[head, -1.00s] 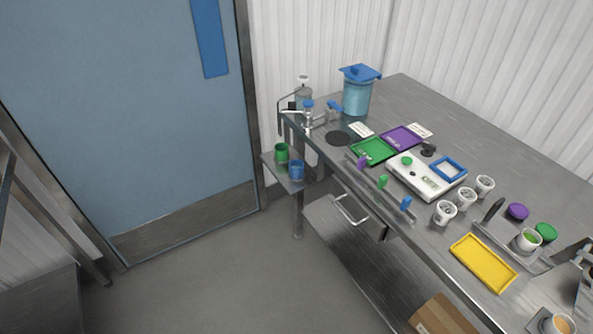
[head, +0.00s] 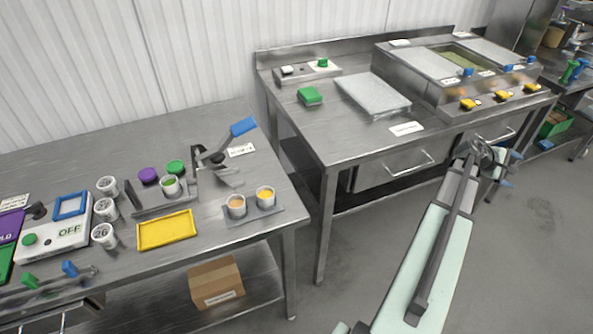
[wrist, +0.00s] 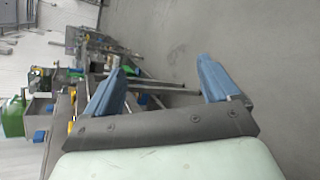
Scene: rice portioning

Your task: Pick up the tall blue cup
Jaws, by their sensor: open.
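No tall blue cup can be made out in either current view. My gripper (head: 513,168) is at the right of the head view, in front of the counter with the wells. In the wrist view my gripper (wrist: 163,70) has its two blue fingers wide apart, with nothing between them but the blurred floor and some shelving behind.
The second counter (head: 330,125) holds a green sponge (head: 309,96) and a grey slab (head: 372,95). Grey floor at lower right is free.

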